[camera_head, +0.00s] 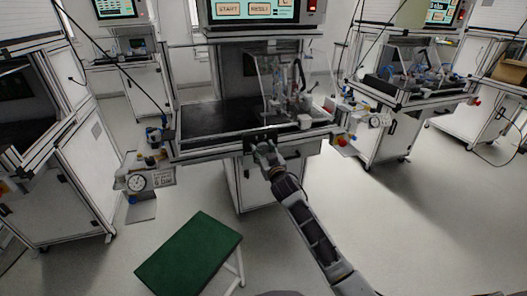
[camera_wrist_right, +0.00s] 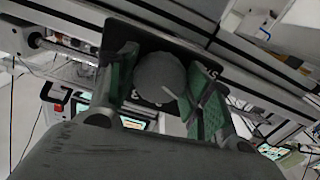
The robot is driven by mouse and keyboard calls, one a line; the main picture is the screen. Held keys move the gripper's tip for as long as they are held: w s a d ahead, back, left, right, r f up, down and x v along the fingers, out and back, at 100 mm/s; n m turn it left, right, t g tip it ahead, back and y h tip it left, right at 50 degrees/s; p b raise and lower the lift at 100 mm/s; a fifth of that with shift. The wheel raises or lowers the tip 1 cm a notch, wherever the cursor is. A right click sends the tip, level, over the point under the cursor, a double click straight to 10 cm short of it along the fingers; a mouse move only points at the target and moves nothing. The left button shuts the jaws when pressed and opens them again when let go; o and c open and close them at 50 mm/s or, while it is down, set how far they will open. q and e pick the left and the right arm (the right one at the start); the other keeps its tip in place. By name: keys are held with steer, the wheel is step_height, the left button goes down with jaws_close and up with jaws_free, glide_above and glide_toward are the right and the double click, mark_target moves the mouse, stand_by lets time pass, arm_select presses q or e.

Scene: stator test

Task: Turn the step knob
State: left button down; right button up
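The step knob (camera_wrist_right: 160,76) is a round grey knob with a white pointer line toward its lower right. It sits on a dark plate with white lettering, partly hidden, on the front rail of the middle bench. My right gripper (camera_wrist_right: 165,85) reaches it from the front. Its two green-padded fingers stand on either side of the knob, close to its edges. Whether both pads press on it I cannot tell. In the head view my right gripper (camera_head: 265,147) is at the bench's front edge and covers the knob. My left gripper is out of view.
The middle bench (camera_head: 205,120) carries a dark mat and a clear-guarded fixture (camera_head: 283,85). A pressure gauge (camera_head: 137,181) hangs at its left, and a red button (camera_head: 342,141) sits at its right. A green-topped stool (camera_head: 190,255) stands in front, left of my arm.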

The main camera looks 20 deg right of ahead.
steer(key=o, duration=0.3)
steer(key=shift+o, duration=0.2)
steer(key=s, duration=1.2)
steer(key=shift+d, duration=0.2)
stand_by(0.4)
stand_by(0.6)
